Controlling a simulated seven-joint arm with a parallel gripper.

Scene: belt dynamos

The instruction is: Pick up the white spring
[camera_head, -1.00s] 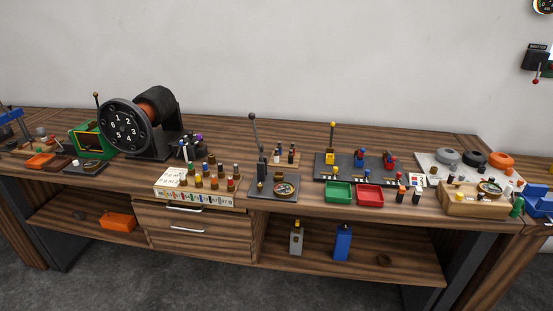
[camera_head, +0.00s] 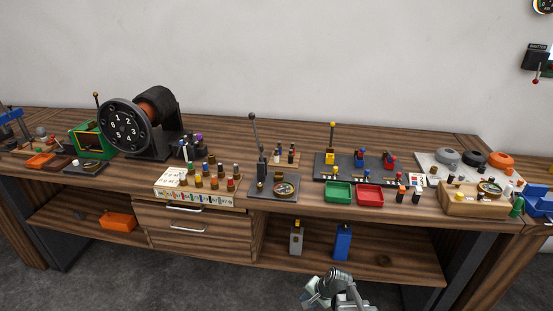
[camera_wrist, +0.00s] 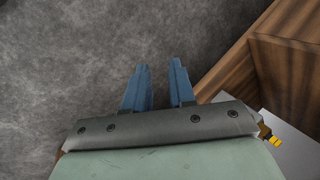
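I cannot pick out the white spring for certain. A small white piece (camera_head: 76,162) sits on a dark plate at the left of the bench, too small to tell its shape. My gripper (camera_head: 312,291) is low in front of the bench, at the bottom edge of the head view. In the wrist view its two blue fingers (camera_wrist: 160,66) are apart with nothing between them, over grey floor.
The wooden bench (camera_head: 225,127) is crowded with levers, pegs and trays, including a green tray (camera_head: 338,192) and a red tray (camera_head: 370,195). The lower shelf (camera_head: 315,266) holds a grey item (camera_head: 296,240) and a blue item (camera_head: 342,243). Wood edges are right of my fingers.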

